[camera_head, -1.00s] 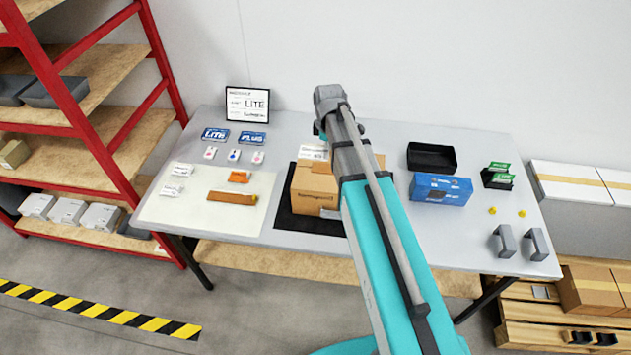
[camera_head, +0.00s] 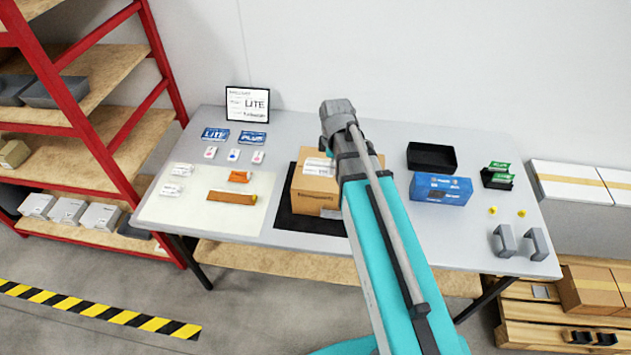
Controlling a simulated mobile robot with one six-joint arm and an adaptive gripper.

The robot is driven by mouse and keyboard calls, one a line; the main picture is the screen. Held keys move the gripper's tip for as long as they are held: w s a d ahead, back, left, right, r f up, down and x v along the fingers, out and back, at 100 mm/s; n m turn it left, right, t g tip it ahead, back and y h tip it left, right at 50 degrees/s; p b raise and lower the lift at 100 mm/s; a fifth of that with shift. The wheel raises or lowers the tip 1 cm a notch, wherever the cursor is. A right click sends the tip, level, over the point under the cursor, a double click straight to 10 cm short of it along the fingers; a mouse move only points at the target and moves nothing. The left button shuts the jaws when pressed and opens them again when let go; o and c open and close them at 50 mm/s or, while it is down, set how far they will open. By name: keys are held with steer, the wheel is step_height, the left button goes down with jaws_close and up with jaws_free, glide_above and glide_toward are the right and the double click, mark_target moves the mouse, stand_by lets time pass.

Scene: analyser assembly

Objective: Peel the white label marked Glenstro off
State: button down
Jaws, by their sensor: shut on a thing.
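A brown cardboard box (camera_head: 308,203) stands on a black mat (camera_head: 284,219) in the middle of the table. A white label (camera_head: 319,168) with dark print shows over the box's top, beside the left edge of my arm. Its print is too small to read, and I cannot tell whether it touches the box. My arm covers the right part of the box. My wrist joint (camera_head: 337,112) shows above the box, but my gripper's fingers are hidden behind the arm.
Left of the box is a cream mat (camera_head: 205,215) with small white items and a brown strip. A framed sign (camera_head: 247,104) stands behind. Right are a black tray (camera_head: 431,157), a blue box (camera_head: 440,190) and grey handles (camera_head: 505,242).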

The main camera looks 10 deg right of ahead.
steer(key=s, duration=0.9)
steer(key=shift+d, duration=0.3)
steer(key=shift+f, duration=0.1)
stand_by(0.4)
step_height(320, 180, down, 8)
steer(key=b, duration=0.8)
stand_by(0.4)
